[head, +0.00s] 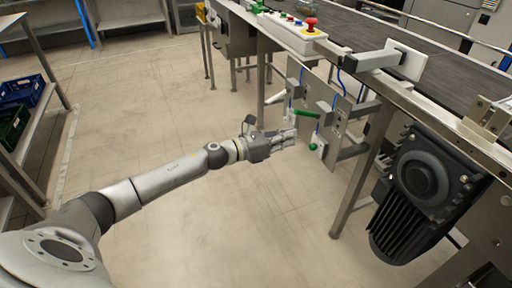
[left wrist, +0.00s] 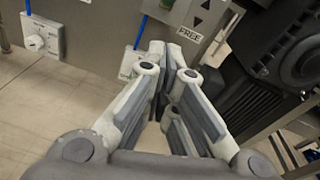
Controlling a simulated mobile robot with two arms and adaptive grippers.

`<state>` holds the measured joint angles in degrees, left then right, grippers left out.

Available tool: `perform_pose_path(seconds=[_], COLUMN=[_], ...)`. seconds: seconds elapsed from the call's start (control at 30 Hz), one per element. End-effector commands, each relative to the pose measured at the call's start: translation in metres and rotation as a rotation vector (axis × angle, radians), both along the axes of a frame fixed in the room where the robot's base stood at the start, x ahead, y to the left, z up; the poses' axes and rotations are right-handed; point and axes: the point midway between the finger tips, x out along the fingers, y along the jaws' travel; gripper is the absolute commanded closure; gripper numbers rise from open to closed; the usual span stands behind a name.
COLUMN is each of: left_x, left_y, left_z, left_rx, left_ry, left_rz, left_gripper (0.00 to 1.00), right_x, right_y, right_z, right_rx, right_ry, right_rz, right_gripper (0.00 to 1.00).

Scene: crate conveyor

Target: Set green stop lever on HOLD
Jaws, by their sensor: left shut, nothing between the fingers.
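The green stop lever (head: 307,114) sticks out to the left, roughly level, from a grey panel (head: 338,118) under the conveyor's side. My left gripper (head: 292,135) is shut and empty, just below and left of the lever in the head view, close to the panel. In the left wrist view the shut fingers (left wrist: 170,62) point at the panel, where a FREE label (left wrist: 190,34) and arrow marks show. I cannot make out the green lever there, and no HOLD label is readable. My right gripper is not in view.
A green knob (head: 313,146) sits low on the panel. A white lever (head: 270,98) is left of it. A black motor (head: 425,190) hangs at the right beside a table leg (head: 362,180). A red button (head: 311,24) tops the control box.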

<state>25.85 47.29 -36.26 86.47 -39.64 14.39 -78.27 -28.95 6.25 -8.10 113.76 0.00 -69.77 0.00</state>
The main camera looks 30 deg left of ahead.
Motion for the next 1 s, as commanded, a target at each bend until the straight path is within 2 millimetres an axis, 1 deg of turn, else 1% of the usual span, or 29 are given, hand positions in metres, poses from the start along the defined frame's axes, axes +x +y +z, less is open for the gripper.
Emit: perform_pose_path(seconds=[0.03, 0.1, 0.3, 0.5, 0.73, 1.0], left_x=[-0.009, -0.020, -0.046, -0.065, -0.078, -0.081], left_y=[0.007, 0.014, 0.031, 0.046, 0.055, 0.057], left_z=[-0.001, 0.002, 0.007, 0.012, 0.016, 0.018], left_rx=[0.003, 0.002, 0.001, 0.001, 0.000, 0.000], left_ry=[0.003, 0.003, 0.004, 0.003, 0.002, 0.001], left_rz=[0.001, -0.001, -0.001, 0.001, -0.001, -0.001], left_gripper=[1.00, 1.00, 1.00, 1.00, 1.00, 1.00], right_x=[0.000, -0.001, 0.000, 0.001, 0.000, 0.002], right_y=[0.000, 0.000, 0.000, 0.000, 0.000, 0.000], right_z=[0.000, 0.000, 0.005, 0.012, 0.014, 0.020], right_rx=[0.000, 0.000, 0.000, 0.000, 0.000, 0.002], right_ry=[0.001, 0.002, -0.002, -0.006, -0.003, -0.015], right_rz=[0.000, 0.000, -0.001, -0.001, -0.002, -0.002], right_gripper=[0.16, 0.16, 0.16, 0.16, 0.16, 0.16])
